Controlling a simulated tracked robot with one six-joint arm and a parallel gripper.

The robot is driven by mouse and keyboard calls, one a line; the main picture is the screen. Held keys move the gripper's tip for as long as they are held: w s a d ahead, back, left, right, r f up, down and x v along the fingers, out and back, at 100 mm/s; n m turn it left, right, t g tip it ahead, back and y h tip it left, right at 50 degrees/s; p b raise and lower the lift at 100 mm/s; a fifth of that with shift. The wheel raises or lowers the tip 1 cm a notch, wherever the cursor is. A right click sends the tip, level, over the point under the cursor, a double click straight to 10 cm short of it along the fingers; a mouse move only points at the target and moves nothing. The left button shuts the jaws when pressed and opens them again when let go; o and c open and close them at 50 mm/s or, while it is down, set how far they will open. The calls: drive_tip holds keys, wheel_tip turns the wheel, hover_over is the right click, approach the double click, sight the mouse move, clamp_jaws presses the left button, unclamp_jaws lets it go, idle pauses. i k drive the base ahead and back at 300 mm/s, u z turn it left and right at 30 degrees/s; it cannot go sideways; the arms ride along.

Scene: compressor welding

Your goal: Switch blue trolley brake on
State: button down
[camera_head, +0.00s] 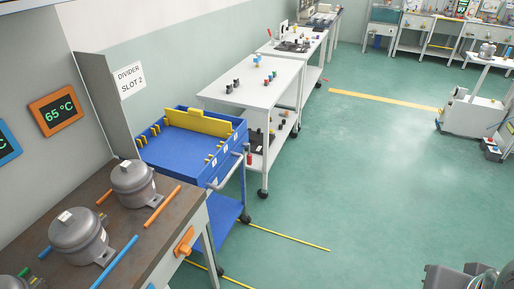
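The blue trolley (222,172) stands in the left middle of the head view, between the brown workbench and a white trolley table. Its blue top tray holds a yellow divider panel (198,121) and several small yellow pegs along its edges. A grey handle bar is at its right end, and a blue lower shelf (226,214) shows below. Two dark caster wheels show, one at the right (245,216) and one at the front (220,269). The brake and its setting cannot be made out. My gripper is not in view.
The brown workbench (150,246) with several grey compressors (134,184) is at the lower left. A wall labelled "DIVIDER SLOT 2" (130,81) stands behind the trolley. The white trolley table (262,92) is beyond it. Green floor (350,180) to the right is clear.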

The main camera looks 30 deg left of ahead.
sight(249, 156)
drive_tip(key=z, duration=0.05)
drive_tip(key=i, duration=2.35)
drive_tip(key=u, duration=2.95)
